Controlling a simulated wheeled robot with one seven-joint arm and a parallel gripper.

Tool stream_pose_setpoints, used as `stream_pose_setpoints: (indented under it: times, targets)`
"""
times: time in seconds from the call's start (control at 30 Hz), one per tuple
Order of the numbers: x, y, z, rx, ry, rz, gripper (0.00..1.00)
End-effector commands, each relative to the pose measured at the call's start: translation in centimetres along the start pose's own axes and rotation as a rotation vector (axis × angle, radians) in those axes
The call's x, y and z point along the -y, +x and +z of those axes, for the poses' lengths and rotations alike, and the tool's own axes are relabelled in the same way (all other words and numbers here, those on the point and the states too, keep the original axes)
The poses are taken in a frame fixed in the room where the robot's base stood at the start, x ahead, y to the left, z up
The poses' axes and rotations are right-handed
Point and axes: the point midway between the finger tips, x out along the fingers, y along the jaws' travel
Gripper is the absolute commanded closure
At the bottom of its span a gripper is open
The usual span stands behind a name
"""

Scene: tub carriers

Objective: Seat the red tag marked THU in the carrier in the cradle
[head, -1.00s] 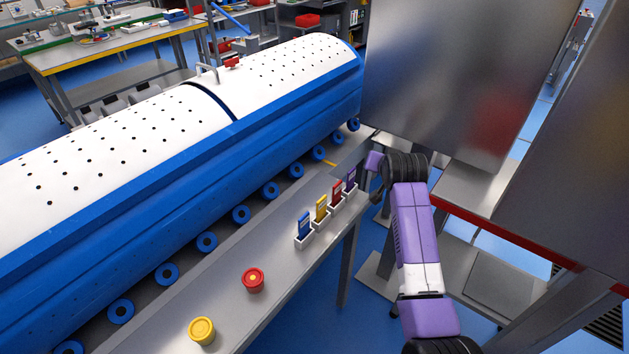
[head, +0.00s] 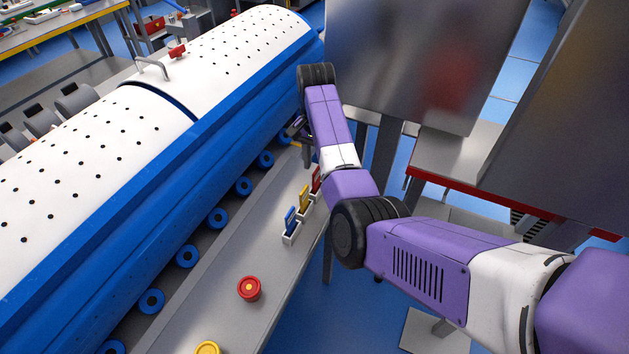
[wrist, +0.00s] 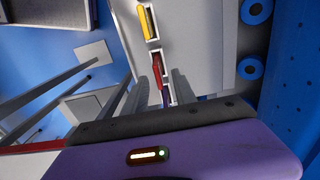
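The red tag (head: 315,180) stands in a white holder on the grey ledge, partly behind my arm; its lettering is too small to read. The wrist view shows the red tag (wrist: 160,68) too, between the yellow and purple tags. My gripper (head: 300,130) is above the ledge's far end. In the wrist view its two grey fingers (wrist: 164,85) are apart, one on each side of the purple tag (wrist: 166,98), close by the red one. Contact cannot be told. A carrier in a cradle cannot be clearly made out.
A yellow tag (head: 303,197) and a blue tag (head: 290,219) stand in the same row. A red button (head: 249,288) and a yellow one (head: 208,348) are nearer. The long white and blue perforated drum (head: 95,155) lies left; metal panels (head: 420,60) stand right.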

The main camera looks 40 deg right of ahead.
Motion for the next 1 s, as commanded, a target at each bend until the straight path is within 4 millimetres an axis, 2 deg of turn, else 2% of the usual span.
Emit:
stream_pose_setpoints:
  times: [0.43, 0.57, 0.77, 0.93, 1.0]
  targets:
    - [-0.3, 5.4, 0.1, 0.002, 0.0, 0.0, 0.67]
    - [-0.2, 6.2, 0.1, 0.0, 0.0, -0.001, 0.67]
    - [-0.2, 6.2, 0.1, -0.001, 0.0, -0.002, 0.67]
    - [-0.2, 6.2, 0.1, -0.001, 0.0, -0.002, 0.99]
    - [-0.2, 6.2, 0.1, -0.001, 0.0, -0.002, 1.0]
